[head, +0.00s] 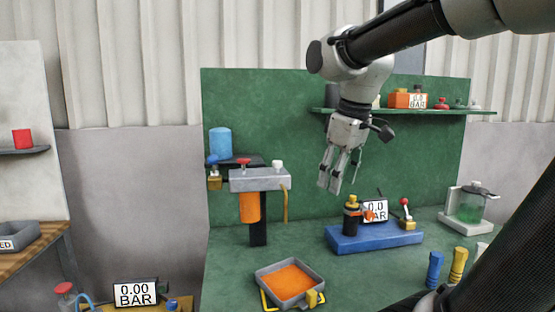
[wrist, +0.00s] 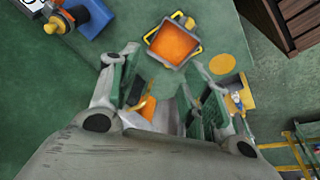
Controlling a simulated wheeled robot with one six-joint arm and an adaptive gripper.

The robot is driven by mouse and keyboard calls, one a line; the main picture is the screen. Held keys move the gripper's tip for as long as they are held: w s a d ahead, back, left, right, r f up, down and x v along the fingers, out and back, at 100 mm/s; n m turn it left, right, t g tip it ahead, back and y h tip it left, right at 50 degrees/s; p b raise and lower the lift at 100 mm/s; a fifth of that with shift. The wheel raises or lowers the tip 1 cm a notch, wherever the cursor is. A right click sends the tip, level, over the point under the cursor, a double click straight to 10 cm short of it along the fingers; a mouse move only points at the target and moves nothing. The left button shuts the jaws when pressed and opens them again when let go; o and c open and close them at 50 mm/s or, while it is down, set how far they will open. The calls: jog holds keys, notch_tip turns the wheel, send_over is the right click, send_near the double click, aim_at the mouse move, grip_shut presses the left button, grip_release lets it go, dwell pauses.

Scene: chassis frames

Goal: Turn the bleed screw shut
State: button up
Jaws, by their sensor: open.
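A grey filter head (head: 262,181) is mounted on the green panel, with an orange bowl (head: 249,207) under it. A red knob (head: 243,163) and a white knob (head: 277,164) stand on top of it. I cannot tell for certain which is the bleed screw. A thin orange tube (head: 285,204) hangs from its right end. My gripper (head: 335,187) is open and empty, pointing down, to the right of and apart from the filter head. In the wrist view my gripper (wrist: 165,100) spans part of an orange and grey thing below, mostly hidden by the fingers.
A grey tray (head: 260,279) of orange fluid lies on the green bench; it also shows in the wrist view (wrist: 190,62). A blue base (head: 345,242) with a black and yellow fitting and a 0.0 BAR display (head: 375,210) stands below my gripper. Blue and yellow cylinders (head: 458,267) stand front right.

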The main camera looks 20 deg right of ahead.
jog(key=w+a+r+n+g, duration=0.15)
jog(key=w+r+n, duration=0.45)
jog(key=w, duration=0.6)
jog(key=n+g, duration=0.2)
jog(key=n, duration=0.5)
send_near(277, 167)
jog(key=shift+w+d+r+t, duration=0.15)
jog(key=shift+d+r+t, duration=0.1)
jog(key=shift+d, duration=0.15)
jog(key=shift+w+a+f, duration=0.1)
jog(key=shift+w+f, duration=0.05)
jog(key=shift+w, duration=0.15)
jog(key=shift+f, duration=0.25)
notch_tip(277, 167, down, 7)
jog(key=shift+f, duration=0.1)
jog(key=c, duration=1)
